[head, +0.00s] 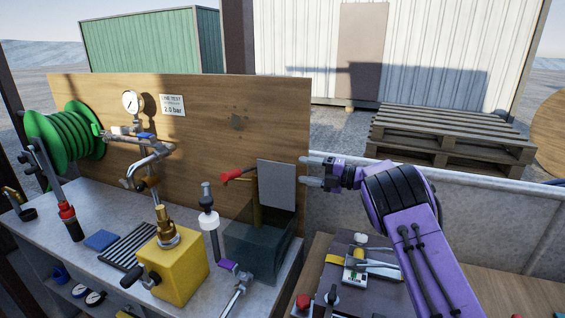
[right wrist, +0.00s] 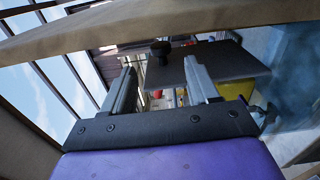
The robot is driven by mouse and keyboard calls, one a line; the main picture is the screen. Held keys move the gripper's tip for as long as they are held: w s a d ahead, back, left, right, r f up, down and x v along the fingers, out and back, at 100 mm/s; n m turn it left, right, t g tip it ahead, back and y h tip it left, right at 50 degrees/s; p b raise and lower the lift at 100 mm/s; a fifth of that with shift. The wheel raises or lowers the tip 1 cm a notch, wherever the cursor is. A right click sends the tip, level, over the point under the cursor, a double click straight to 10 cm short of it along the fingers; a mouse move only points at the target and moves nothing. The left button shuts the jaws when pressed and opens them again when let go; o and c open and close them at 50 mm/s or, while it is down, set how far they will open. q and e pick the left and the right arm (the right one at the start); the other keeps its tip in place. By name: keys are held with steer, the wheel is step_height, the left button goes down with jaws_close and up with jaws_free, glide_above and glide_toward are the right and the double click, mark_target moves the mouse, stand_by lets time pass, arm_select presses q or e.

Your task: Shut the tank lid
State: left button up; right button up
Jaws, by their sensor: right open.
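The tank (head: 262,252) is a dark see-through box at the right end of the bench. Its lid (head: 277,185), a flat grey panel, stands upright above it, so the tank is open. My right gripper (head: 304,172) is open and empty, just right of the lid, with its fingers pointing left toward it. In the right wrist view, the dark lid (right wrist: 222,62) shows beyond the open fingers (right wrist: 160,82), with a black knob (right wrist: 160,52) near its edge. I cannot tell whether a finger touches the lid. My left gripper is not in view.
A red-handled valve (head: 237,174) is close left of the lid. A yellow block with a brass fitting (head: 180,266) and a purple-handled valve (head: 229,266) stand left of the tank. A wooden backboard (head: 210,145) rises behind. A box with controls (head: 352,285) is at right.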

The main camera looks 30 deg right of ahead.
mark_target(285, 167)
steer(key=p+x, duration=0.2)
steer(key=x, duration=0.5)
steer(key=shift+w+a, duration=0.15)
steer(key=shift+w, duration=0.2)
steer(key=shift+s, duration=0.2)
